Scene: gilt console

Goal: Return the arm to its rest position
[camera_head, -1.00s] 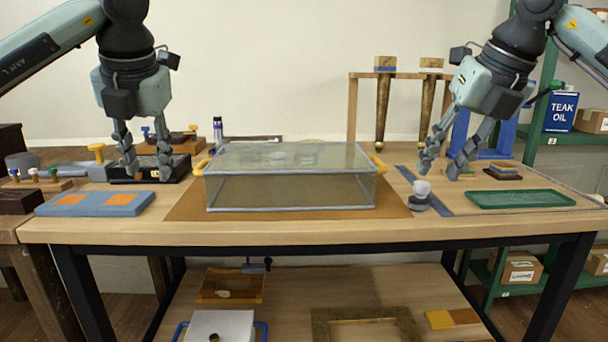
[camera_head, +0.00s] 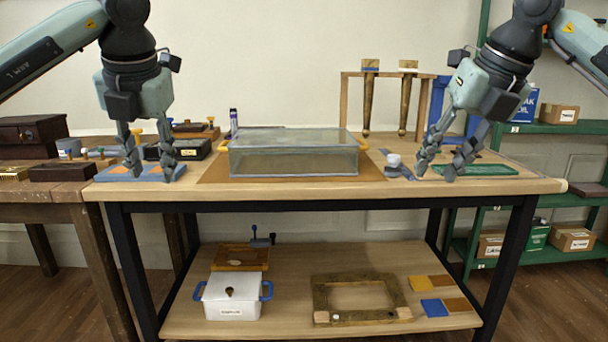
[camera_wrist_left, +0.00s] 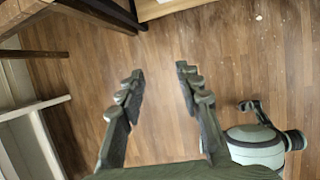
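My left gripper (camera_head: 150,172) hangs at the left in the head view, its fingers spread and nothing between them. In the left wrist view the same gripper (camera_wrist_left: 158,78) is open and empty over the wooden floor. My right gripper (camera_head: 434,172) hangs at the right in the head view, with its fingers apart and no object seen between them. Both grippers appear in front of the workbench (camera_head: 330,192) in the picture; their exact distance from it is hard to judge.
A glass case (camera_head: 293,163) with yellow handles stands on a brown mat (camera_head: 212,173). A blue pad (camera_head: 110,174) and a green tray (camera_head: 490,170) lie on the bench. A white box (camera_head: 232,300) and a wooden frame (camera_head: 330,315) rest on the lower shelf. Green shelving (camera_head: 560,128) stands right.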

